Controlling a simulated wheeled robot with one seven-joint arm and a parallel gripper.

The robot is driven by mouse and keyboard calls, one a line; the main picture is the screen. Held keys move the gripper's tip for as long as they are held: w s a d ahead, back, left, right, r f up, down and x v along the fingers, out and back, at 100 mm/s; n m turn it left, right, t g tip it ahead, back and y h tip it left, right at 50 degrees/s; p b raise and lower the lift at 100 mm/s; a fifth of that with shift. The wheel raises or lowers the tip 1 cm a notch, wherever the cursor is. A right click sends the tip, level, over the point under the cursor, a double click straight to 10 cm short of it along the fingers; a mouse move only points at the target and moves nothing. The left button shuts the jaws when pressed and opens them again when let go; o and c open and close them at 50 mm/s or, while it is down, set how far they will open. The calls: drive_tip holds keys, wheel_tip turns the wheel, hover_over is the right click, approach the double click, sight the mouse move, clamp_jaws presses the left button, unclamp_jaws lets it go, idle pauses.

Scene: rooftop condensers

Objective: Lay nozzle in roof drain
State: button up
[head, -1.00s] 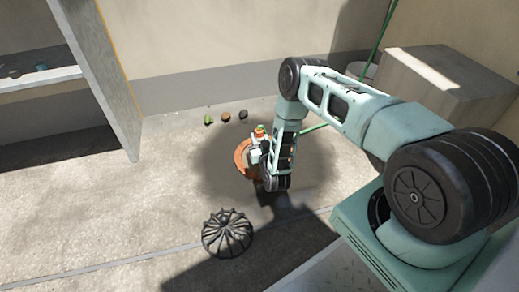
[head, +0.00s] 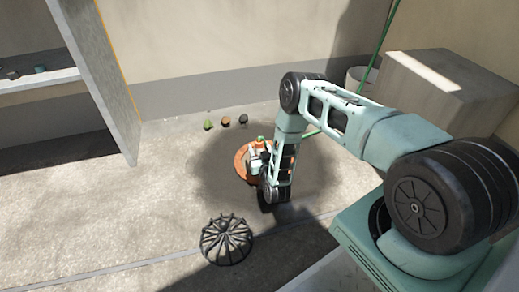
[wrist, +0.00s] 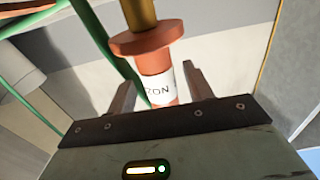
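The nozzle (wrist: 158,85) is orange with a flange, a brass end and a white label partly reading "RON". It is upright in the wrist view, between the two fingers of my gripper (wrist: 160,85); its lower end is hidden behind the gripper. In the head view the nozzle's orange top (head: 260,145) shows at my gripper (head: 256,156), over the orange-brown roof drain (head: 241,161). My wrist and gripper cover the drain's right part, so I cannot tell whether the nozzle touches it. A green hose runs close beside the nozzle.
A black domed strainer (head: 227,240) stands on the floor in front. Three small objects (head: 227,120) lie behind the drain. A shelf unit (head: 105,80) is at left, a grey box (head: 440,85) and a bucket (head: 360,79) at right. The floor left of the drain is clear.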

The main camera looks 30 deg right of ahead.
drive_tip(key=shift+r, duration=0.15)
drive_tip(key=shift+s+r+p, duration=0.15)
drive_tip(key=shift+s+p, duration=0.1)
drive_tip(key=shift+p, duration=0.1)
drive_tip(key=p+v, duration=1)
drive_tip(key=v, duration=0.1)
drive_tip(key=w+a+r+n+g+y, duration=0.2)
drive_tip(key=w+a+r+g+y, duration=0.25)
drive_tip(key=w+a+r, duration=0.75)
drive_tip(key=s+a+r+n+g+y, duration=0.2)
drive_tip(key=s+a+r+g, duration=0.15)
drive_tip(key=a+r, duration=0.5)
drive_tip(key=s+a+r+n+g+y, duration=0.2)
drive_tip(key=s+a+r+y, duration=0.15)
drive_tip(key=a+r, duration=0.5)
drive_tip(key=s+d+r+n+g+h, duration=0.1)
drive_tip(key=s+r, duration=0.4)
drive_tip(key=s, duration=0.5)
drive_tip(key=s+d+r+n+g+h, duration=0.2)
drive_tip(key=s+r, duration=0.4)
drive_tip(key=s, duration=0.5)
drive_tip(key=s+d+r+n+g+h, duration=0.1)
drive_tip(key=s+d+r+g, duration=0.3)
drive_tip(key=s, duration=0.7)
drive_tip(key=shift+r+n, duration=0.4)
drive_tip(key=shift+r, duration=0.45)
